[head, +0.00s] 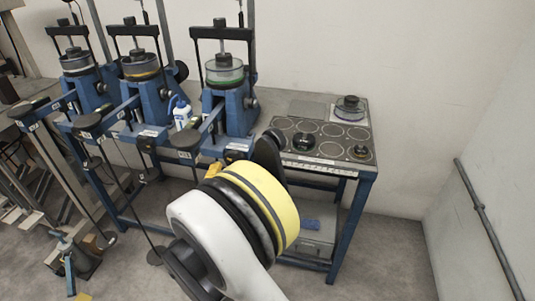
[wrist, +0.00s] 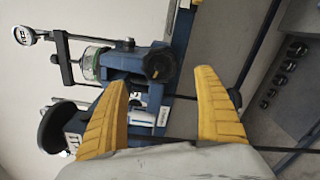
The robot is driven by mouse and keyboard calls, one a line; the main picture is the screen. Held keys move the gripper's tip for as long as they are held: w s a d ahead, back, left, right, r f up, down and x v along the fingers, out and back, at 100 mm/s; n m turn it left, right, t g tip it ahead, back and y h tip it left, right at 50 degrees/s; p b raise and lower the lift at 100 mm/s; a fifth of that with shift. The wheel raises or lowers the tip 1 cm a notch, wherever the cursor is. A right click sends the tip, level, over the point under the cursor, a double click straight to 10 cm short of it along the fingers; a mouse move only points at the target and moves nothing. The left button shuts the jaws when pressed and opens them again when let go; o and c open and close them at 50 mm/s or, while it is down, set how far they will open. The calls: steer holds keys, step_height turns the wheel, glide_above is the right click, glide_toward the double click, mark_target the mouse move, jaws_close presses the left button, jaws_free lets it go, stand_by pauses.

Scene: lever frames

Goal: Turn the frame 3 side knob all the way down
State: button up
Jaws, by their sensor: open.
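The blue frame with the green-ringed cell (head: 228,98) is the rightmost of three and seems to be frame 3. Its black round side knob (wrist: 158,63) shows in the wrist view, on the side of the blue body. In the head view the knob (head: 252,103) is small and dark at the frame's right side. My gripper (wrist: 164,78) is open, with yellow fingers spread to either side of the knob in the picture. I see no contact with the knob. In the head view my wrist hides most of the fingers.
Two similar blue frames (head: 140,75) stand to the left, with long levers (head: 90,122) reaching forward. A white-and-blue bottle (head: 181,112) stands between frames. To the right, a bench top (head: 318,172) holds discs and black weights. Open floor (head: 390,255) lies right of the bench.

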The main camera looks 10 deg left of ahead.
mark_target(235, 160)
steer(key=w, duration=0.8)
steer(key=shift+w+d, duration=0.25)
steer(key=shift+w, duration=0.5)
steer(key=shift+c, duration=0.6)
steer(key=c, duration=1.2)
steer(key=o, duration=1)
steer(key=shift+n, duration=0.7)
steer(key=shift+c, duration=0.2)
steer(key=o, duration=0.4)
steer(key=shift+w, duration=0.1)
steer(key=shift+c, duration=0.2)
